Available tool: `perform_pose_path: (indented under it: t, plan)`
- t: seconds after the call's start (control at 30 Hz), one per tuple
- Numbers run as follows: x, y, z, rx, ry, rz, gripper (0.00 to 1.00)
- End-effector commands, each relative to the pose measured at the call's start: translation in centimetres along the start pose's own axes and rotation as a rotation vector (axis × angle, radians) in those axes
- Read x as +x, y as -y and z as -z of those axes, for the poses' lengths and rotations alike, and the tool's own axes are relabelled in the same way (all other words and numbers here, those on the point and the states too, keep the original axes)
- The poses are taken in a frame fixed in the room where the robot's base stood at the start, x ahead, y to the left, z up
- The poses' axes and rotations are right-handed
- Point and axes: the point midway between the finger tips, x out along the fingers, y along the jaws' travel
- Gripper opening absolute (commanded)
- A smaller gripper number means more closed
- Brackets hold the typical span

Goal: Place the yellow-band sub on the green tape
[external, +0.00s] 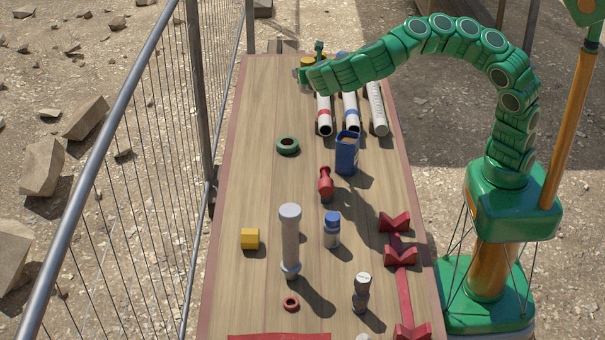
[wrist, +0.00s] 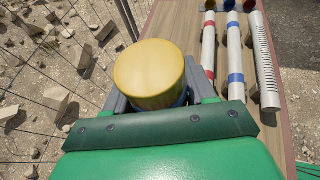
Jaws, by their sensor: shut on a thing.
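My gripper (wrist: 153,90) is shut on the yellow-band sub (wrist: 148,70), whose round yellow top fills the space between the grey jaws in the wrist view. The sub's lower part is mostly hidden. In the external view my gripper (external: 311,74) is at the far end of the table, with a bit of the yellow sub (external: 309,61) showing behind my green arm. I cannot tell whether the sub touches the table. The green tape (external: 287,137), a dark green ring, lies flat on the table nearer the camera. I see nothing on it.
White tubes with red (external: 324,114) and blue (external: 350,111) bands and a ribbed tube (external: 376,112) lie right of my gripper. A blue box (external: 347,157), red tool (external: 326,184), tall grey cylinder (external: 290,240) and red V-blocks (external: 400,257) stand nearer. A mesh fence (external: 130,150) runs along the left.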

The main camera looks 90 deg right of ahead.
Motion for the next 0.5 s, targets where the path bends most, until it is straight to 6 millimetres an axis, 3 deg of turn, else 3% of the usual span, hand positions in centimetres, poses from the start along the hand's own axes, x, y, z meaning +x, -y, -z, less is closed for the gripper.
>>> perform_pose_path:
  t: [0.3,0.43,0.5]
  plan:
    - [2.9,6.3,0.4,0.090,0.000,0.217,0.08]
    - [3.5,8.4,0.7,0.120,0.000,0.285,0.08]
    - [4.0,8.2,1.8,0.114,0.001,0.279,0.08]
